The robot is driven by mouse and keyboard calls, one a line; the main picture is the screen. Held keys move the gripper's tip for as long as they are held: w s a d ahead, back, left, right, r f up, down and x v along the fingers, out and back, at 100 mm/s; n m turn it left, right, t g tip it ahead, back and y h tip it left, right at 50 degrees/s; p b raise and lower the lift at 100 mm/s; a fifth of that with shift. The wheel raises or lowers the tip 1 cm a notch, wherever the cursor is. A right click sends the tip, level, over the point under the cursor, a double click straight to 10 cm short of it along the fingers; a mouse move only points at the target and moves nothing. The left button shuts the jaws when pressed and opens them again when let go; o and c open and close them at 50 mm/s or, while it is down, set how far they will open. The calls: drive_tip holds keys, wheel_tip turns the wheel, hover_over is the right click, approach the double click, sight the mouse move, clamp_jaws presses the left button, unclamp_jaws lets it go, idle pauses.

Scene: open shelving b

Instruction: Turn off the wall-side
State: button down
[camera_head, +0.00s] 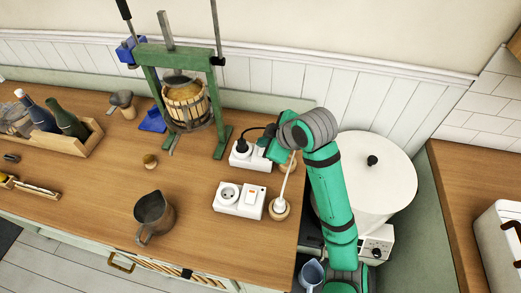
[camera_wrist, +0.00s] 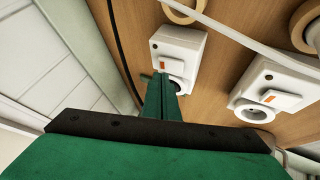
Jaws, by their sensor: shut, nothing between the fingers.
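The wall-side socket unit (camera_head: 240,160) is a white block on the wooden counter, nearer the wall, with a black plug and cable at it. In the wrist view this unit (camera_wrist: 182,44) has a rocker switch with an orange mark (camera_wrist: 163,65). My gripper (camera_wrist: 160,80) is shut and empty, its green fingertips over or beside the switch end of this unit. I cannot tell whether they touch it. The fingers partly hide the round socket. In the head view my gripper (camera_head: 264,143) covers the unit's right part, hiding the switch.
A second white socket unit (camera_head: 240,200) with a round socket and switch lies nearer the front; it also shows in the wrist view (camera_wrist: 275,90). A green press (camera_head: 186,95) stands left, a metal jug (camera_head: 154,213) in front, a white pot (camera_head: 372,185) right.

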drive_tip(key=shift+d, duration=0.15)
drive_tip(key=shift+d+r, duration=0.1)
drive_tip(key=shift+r, duration=0.45)
drive_tip(key=shift+w+r, duration=0.15)
drive_tip(key=shift+r, duration=0.8)
drive_tip(key=shift+w+r, duration=0.15)
drive_tip(key=shift+r, duration=0.8)
drive_tip(key=shift+w, duration=0.15)
